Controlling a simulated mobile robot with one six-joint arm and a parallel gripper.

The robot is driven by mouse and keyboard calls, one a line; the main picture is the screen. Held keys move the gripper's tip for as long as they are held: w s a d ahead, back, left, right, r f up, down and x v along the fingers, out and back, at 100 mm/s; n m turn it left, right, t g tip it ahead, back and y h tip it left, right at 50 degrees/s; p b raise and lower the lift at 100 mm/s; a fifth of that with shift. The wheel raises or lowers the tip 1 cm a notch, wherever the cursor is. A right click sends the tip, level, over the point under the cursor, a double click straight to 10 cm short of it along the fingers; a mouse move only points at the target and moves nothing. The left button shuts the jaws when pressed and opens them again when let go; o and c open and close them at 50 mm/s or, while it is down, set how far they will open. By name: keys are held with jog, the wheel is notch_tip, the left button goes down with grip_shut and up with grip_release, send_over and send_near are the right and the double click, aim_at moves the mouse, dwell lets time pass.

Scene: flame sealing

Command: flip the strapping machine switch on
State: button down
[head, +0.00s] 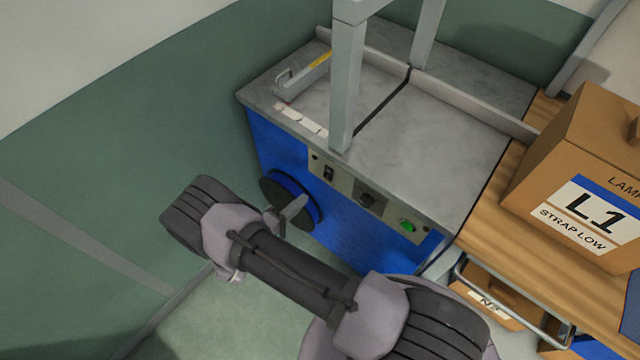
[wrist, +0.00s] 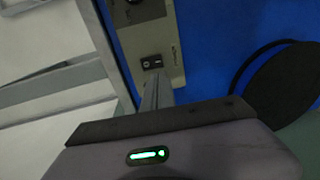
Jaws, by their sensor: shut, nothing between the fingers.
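The strapping machine (head: 400,140) has a grey metal top and a blue body with a beige control panel (head: 345,186) on its front. A small black rocker switch (head: 328,173) sits at the panel's left end. In the wrist view the switch (wrist: 151,62) shows white marks, but I cannot tell which side is pressed. My gripper (head: 297,208) is shut and empty in front of the machine, below and left of the switch in the head view. In the wrist view its fingertips (wrist: 154,78) point at the switch's lower edge; contact cannot be told.
A dark knob (head: 367,200) and a green button (head: 407,225) are further right on the panel. A black round reel (head: 290,197) protrudes from the blue front. A grey upright frame (head: 346,90) rises above the top. A cardboard box (head: 560,150) stands on the wooden table at right.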

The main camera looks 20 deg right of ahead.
aim_at(327, 178)
jog(key=b+x, duration=0.2)
jog(key=x, duration=0.6)
jog(key=shift+w+d+f, duration=0.1)
jog(key=shift+d, duration=0.05)
jog(key=shift+w+d, duration=0.35)
jog(key=shift+d, duration=0.05)
